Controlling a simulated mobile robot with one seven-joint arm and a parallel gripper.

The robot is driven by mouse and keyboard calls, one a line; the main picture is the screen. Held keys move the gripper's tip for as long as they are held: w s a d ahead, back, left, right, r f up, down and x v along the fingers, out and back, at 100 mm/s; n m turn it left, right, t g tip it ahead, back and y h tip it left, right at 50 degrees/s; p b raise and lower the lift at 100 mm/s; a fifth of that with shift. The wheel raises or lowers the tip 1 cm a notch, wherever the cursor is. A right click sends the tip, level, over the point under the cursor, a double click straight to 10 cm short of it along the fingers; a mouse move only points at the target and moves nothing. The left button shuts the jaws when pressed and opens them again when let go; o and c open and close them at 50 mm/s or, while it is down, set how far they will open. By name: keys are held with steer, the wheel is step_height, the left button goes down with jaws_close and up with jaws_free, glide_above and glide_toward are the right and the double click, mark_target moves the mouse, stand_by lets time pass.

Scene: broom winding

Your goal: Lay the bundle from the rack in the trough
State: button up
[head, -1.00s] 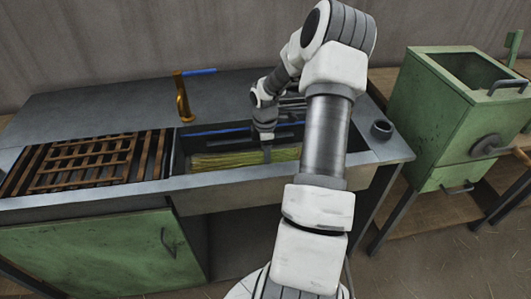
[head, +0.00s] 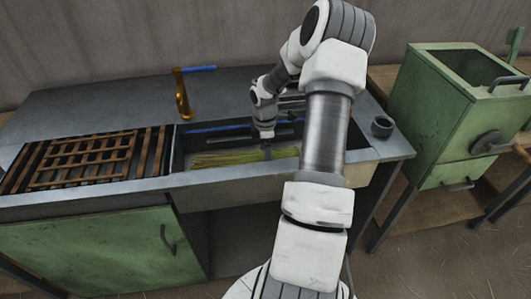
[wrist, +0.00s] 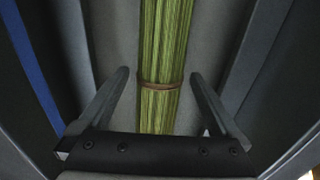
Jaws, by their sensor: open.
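The bundle (head: 222,159) is a long sheaf of green-yellow stalks. It lies lengthwise in the trough (head: 236,182), low down between its walls. In the wrist view the bundle (wrist: 163,50) runs up the middle with a brown band around it. My gripper (wrist: 160,85) is open, one finger on each side of the bundle near the band, with gaps to both fingers. In the head view my gripper (head: 267,150) reaches down into the trough, and my arm hides the trough's right part. The wooden slatted rack (head: 85,160) at left has no bundle on it.
A brass tap (head: 182,95) with a blue handle stands behind the trough. A blue strip (wrist: 35,60) runs along the trough's side. A small dark cup (head: 382,126) sits on the right corner. A green box (head: 450,105) stands at right.

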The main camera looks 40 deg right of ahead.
steer(key=shift+r, duration=0.1)
step_height(320, 180, up, 17)
steer(key=p, duration=0.4)
steer(key=shift+r, duration=0.15)
